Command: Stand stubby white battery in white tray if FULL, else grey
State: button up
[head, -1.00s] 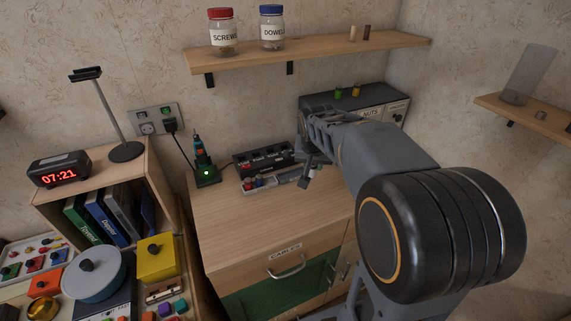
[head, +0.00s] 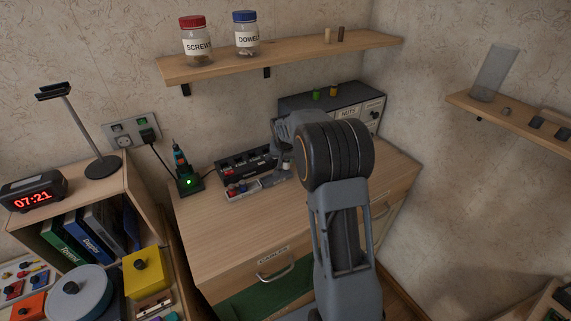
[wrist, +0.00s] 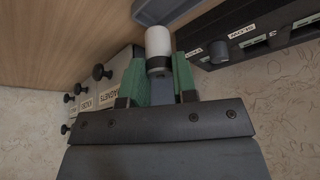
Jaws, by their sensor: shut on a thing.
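My gripper (wrist: 158,84) is shut on a stubby white battery (wrist: 158,45) with a dark band at its lower end, seen between green finger pads in the wrist view. In the head view my gripper (head: 285,160) is beside the right end of the black charger (head: 232,178), partly hidden by my arm. A grey edge (wrist: 170,10) shows just beyond the battery in the wrist view. I cannot read any charge indication.
A drawer cabinet (head: 350,112) labelled NUTS stands behind my arm. A shelf (head: 290,57) with two jars hangs above. The front of the worktop (head: 225,225) is clear.

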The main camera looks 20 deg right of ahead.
aim_at(286, 164)
jog(key=shift+w+d+f, duration=0.1)
jog(key=shift+w+f, duration=0.15)
jog(key=shift+f, duration=1.6)
jog(key=shift+f, duration=0.15)
jog(key=o, duration=0.9)
jog(key=shift+o, duration=0.2)
